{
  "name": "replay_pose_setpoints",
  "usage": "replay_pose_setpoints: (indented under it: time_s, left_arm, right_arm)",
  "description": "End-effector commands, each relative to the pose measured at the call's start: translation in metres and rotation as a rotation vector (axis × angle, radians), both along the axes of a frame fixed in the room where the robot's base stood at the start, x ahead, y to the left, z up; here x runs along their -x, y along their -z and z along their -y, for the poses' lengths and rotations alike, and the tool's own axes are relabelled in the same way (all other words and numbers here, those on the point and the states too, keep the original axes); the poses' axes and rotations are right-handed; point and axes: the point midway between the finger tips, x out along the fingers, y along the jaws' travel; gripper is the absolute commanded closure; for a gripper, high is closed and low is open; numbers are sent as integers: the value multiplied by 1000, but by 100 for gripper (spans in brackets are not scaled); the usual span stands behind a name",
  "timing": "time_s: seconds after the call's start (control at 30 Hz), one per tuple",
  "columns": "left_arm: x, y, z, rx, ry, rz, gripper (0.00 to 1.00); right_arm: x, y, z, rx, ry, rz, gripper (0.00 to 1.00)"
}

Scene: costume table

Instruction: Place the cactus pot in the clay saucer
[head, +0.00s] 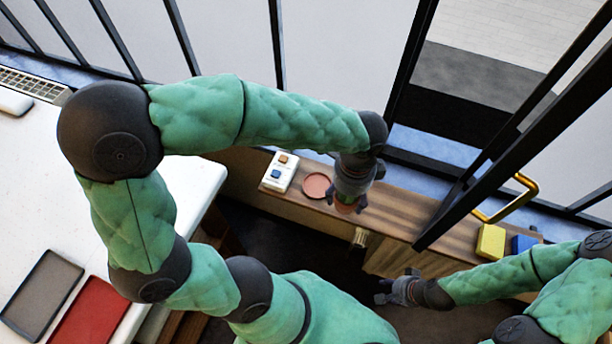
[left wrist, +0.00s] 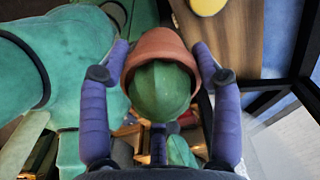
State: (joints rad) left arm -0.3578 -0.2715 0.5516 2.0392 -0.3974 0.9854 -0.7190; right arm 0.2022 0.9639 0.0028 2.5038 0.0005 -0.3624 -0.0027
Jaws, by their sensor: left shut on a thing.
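The cactus pot (head: 346,207), a terracotta pot with a round green cactus, is held in my left gripper (head: 347,198) at the wooden shelf. In the left wrist view the pot (left wrist: 160,45) sits between the two fingers of my left gripper (left wrist: 160,65), with the cactus towards the camera. The round clay saucer (head: 316,185) lies on the shelf just left of the pot and looks empty. The saucer cannot be made out in the left wrist view. My right gripper (head: 395,287) is empty, its fingers apart, in front of the shelf and away from the pot.
On the wooden shelf (head: 400,215), a white panel (head: 280,171) with orange and blue squares lies left of the saucer. A yellow block (head: 491,241) and a blue block (head: 523,243) stand at the right. Dark window bars and a yellow handle (head: 520,200) rise behind the shelf.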

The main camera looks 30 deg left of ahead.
Motion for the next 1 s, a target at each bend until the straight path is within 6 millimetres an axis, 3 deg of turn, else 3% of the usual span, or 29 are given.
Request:
replay_pose_setpoints:
  time_s: [0.17,0.57,0.7,1.0]
  left_arm:
    - [-1,5,-9,0,-1,0,75]
    - [-44,43,-78,-1,-3,-1,75]
    - [-54,68,-94,0,-1,-3,75]
    - [-67,90,-112,0,3,1,75]
  right_arm:
    - [-1,4,0,0,2,2,60]
    - [-1,28,0,0,1,1,60]
    - [-1,38,0,0,0,1,60]
    - [0,46,0,0,0,1,60]
